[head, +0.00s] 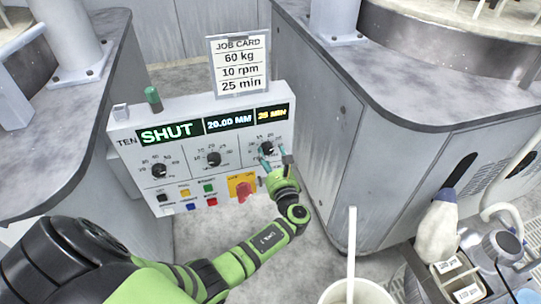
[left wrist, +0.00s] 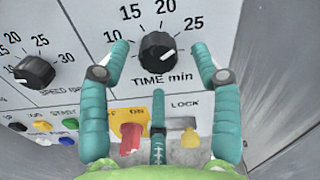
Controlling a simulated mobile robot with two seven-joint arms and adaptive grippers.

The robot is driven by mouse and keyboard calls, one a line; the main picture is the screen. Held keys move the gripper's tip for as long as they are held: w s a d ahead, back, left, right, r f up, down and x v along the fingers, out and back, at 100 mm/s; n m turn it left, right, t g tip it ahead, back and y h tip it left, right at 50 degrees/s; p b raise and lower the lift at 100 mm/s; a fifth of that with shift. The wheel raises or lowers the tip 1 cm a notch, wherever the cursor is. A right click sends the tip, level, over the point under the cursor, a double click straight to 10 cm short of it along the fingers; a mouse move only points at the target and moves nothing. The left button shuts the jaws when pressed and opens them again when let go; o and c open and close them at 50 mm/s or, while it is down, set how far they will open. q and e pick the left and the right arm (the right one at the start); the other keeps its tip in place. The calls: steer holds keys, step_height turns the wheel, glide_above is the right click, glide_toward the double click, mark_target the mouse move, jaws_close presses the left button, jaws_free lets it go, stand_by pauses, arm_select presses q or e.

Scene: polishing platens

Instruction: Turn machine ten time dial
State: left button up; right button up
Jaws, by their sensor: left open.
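The black time dial (left wrist: 158,52) of machine ten, labelled TIME min, sits at the right of the panel (head: 125,130); it also shows in the head view (head: 267,148). The time display (head: 271,115) reads 25 MIN. My left gripper (head: 275,157) is open in front of the dial. In the left wrist view, its teal fingers stand on either side of the dial, apart from it, with a third finger below. My right gripper is not in view.
A job card (head: 239,64) above the panel reads 60 kg, 10 rpm, 25 min. Other displays read SHUT and 20.00 MM. A red knob on yellow (head: 243,191) and a lock switch (left wrist: 190,137) lie below the dial. A grey cabinet (head: 345,140) stands close at right.

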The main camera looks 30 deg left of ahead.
arm_select(q)
steer(key=v, duration=1.1)
steer(key=shift+w, duration=0.1)
